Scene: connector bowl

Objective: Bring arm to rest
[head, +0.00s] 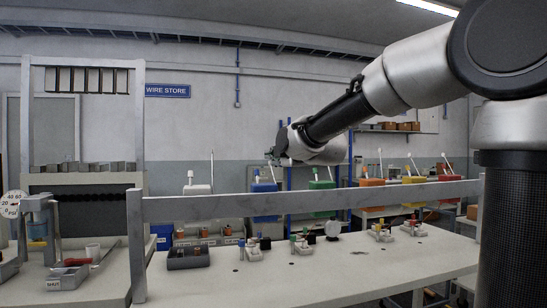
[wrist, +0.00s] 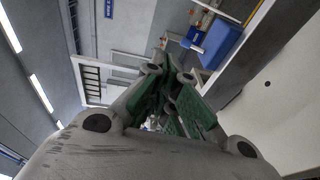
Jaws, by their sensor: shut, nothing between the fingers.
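My arm (head: 345,112) reaches in from the right of the head view and is raised above the white bench. My gripper (head: 272,156) is at its far left end, small and partly hidden by the wrist. In the wrist view, my gripper (wrist: 169,58) has grey fingers with green pads that come together at the tips. It is shut and holds nothing that I can see. It is in the air, apart from the bench and its objects.
A grey rail (head: 310,201) crosses in front of the white bench (head: 320,275). Small connector parts (head: 301,246) and a dark tray (head: 188,257) sit on the bench. A shelf frame (head: 84,63) stands left. The air around my gripper looks clear.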

